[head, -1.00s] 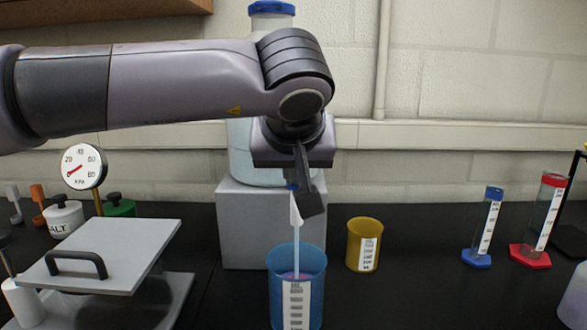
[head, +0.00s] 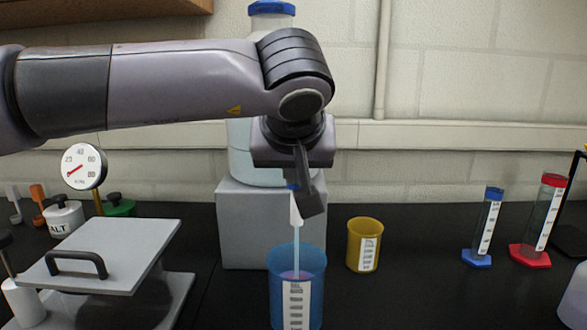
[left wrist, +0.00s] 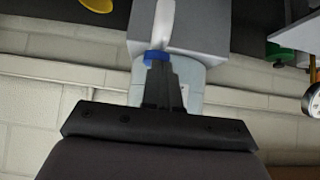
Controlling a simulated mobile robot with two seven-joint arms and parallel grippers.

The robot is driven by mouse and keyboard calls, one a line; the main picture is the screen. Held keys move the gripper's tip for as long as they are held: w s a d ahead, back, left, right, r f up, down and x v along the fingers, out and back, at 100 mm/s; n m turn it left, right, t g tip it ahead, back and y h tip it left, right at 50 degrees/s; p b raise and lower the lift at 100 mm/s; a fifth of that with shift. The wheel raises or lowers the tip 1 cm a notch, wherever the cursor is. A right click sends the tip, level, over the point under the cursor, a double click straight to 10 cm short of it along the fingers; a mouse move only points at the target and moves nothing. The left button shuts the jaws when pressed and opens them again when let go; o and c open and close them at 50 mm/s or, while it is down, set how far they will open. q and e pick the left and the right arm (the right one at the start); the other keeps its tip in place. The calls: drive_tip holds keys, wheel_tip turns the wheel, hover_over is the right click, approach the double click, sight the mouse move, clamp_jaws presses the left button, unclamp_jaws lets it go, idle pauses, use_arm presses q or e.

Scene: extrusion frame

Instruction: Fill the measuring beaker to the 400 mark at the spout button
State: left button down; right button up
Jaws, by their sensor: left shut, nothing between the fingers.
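My left gripper (head: 308,198) is shut and empty, its fingertips down at the blue spout button (head: 292,187). The fingertips also meet the button in the left wrist view (left wrist: 157,56). The white spout (head: 296,210) points down, and a thin pale stream (head: 297,245) runs from it into the blue measuring beaker (head: 314,283). The beaker stands upright under the spout, with a white scale on its front. A pinkish patch shows inside; I cannot read the level against the marks. The spout belongs to a large bottle (head: 240,150) on a grey block (head: 240,235). My right gripper is out of view.
A yellow beaker (head: 358,245) stands right of the blue one. Blue (head: 487,225) and red (head: 545,215) graduated cylinders stand further right. A grey-lidded apparatus (head: 105,255) and a pressure gauge (head: 84,166) are on the left. Black bench between is clear.

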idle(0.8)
use_arm(q)
wheel_tip(320, 180, up, 4)
drive_tip(key=p, duration=0.3)
drive_tip(key=b+v, duration=0.1)
drive_tip(key=v, duration=0.9)
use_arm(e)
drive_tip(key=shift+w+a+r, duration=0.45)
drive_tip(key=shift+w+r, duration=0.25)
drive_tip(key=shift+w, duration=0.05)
